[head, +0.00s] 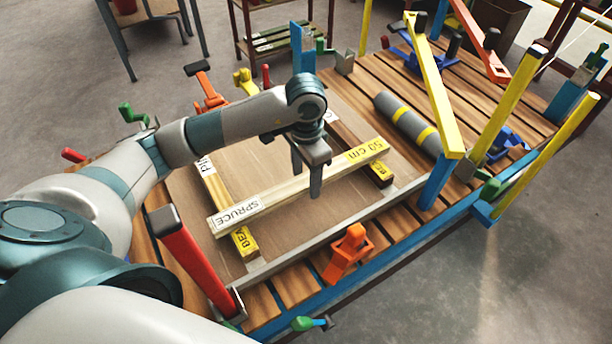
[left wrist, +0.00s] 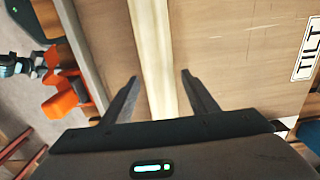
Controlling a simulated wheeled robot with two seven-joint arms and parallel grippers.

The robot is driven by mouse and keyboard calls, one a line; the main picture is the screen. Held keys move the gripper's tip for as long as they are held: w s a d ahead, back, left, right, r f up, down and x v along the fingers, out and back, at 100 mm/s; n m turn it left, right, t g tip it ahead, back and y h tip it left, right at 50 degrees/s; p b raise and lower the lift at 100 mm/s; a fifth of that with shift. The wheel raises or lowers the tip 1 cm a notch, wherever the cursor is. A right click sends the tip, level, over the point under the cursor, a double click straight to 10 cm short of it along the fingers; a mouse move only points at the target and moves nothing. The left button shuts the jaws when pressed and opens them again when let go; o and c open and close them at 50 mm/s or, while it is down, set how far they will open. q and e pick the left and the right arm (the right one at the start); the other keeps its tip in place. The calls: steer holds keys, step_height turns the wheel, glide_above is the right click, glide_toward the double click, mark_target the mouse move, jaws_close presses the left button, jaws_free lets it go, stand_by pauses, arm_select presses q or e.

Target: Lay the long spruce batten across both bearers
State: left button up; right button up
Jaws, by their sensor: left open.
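The long spruce batten (head: 300,187) is pale wood with a "SPRUCE" label near its left end and a yellow "50 cm" label near its right. In the head view it crosses over both bearers and appears to lie on them. The left bearer (head: 219,196) is pale with a yellow front end. The right bearer (head: 349,139) is dark with a yellow front end. My left gripper (head: 307,180) is open at the batten's middle. In the left wrist view the batten (left wrist: 153,45) runs between its spread fingers (left wrist: 160,78), with gaps on both sides. My right gripper is out of view.
A brown board (head: 290,232) lies beneath on the slatted table (head: 285,300). An orange clamp (head: 347,252) and a red post (head: 190,255) stand near the front edge.

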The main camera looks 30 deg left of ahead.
mark_target(306, 180)
arm_select(q)
steer(key=shift+r+p, duration=0.25)
steer(key=shift+p, duration=0.05)
steer(key=shift+r, duration=0.35)
step_height(306, 180, up, 11)
steer(key=b, duration=0.2)
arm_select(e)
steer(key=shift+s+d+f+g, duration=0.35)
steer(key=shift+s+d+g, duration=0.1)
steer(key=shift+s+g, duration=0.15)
